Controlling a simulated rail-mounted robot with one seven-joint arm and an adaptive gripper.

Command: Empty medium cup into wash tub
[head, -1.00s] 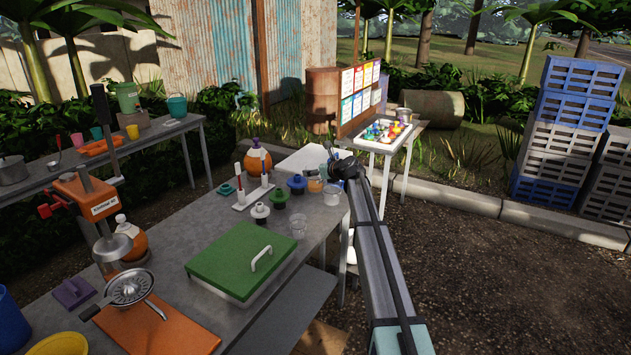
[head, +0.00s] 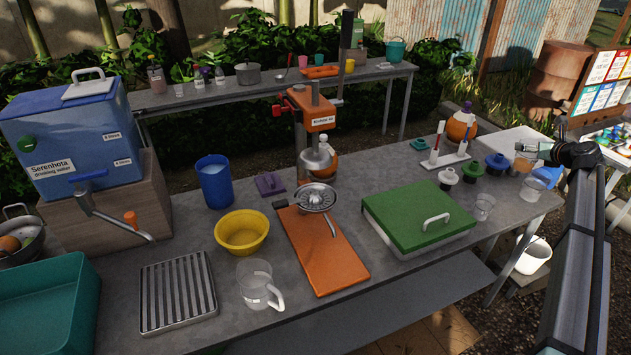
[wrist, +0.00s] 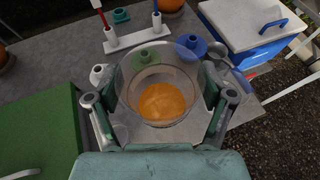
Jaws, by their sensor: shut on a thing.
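My gripper (head: 538,148) is at the far right of the head view, over the right end of the metal table. In the wrist view my gripper (wrist: 160,108) is shut around a clear cup (wrist: 133,72) with orange liquid inside. The held cup is small and partly covered by the gripper in the head view (head: 525,164). A teal tub (head: 85,300), which looks like the wash tub, is at the lower left of the head view, cut off by the frame edge and far from my gripper.
A clear cup (head: 484,207) stands below my gripper.

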